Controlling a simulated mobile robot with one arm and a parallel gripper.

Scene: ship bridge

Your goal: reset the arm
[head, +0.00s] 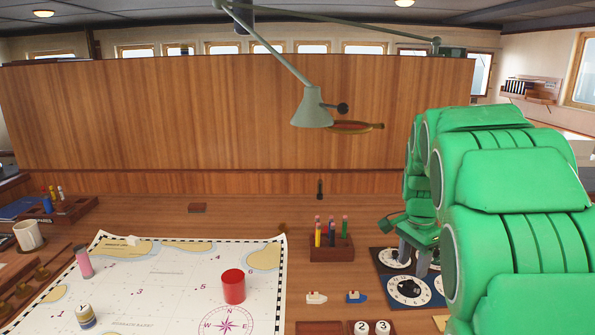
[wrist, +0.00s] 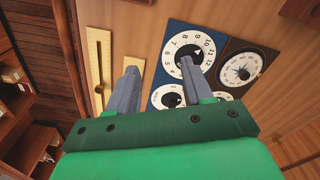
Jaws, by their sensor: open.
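My green arm stands at the right in the head view. My gripper (head: 414,258) points down over the dial panel (head: 433,283). In the wrist view my gripper (wrist: 158,80) is open, its two grey fingers apart with nothing between them. The blue part of the dial panel (wrist: 211,72) and its white dials lie below and beyond the fingers. Part of the panel is hidden by my gripper and arm.
A chart (head: 160,285) with a red cylinder (head: 233,286) lies at the left. A pencil holder (head: 331,248), two small boats (head: 316,297) and a lamp (head: 312,108) are near the middle. Desk behind the pencils is mostly clear.

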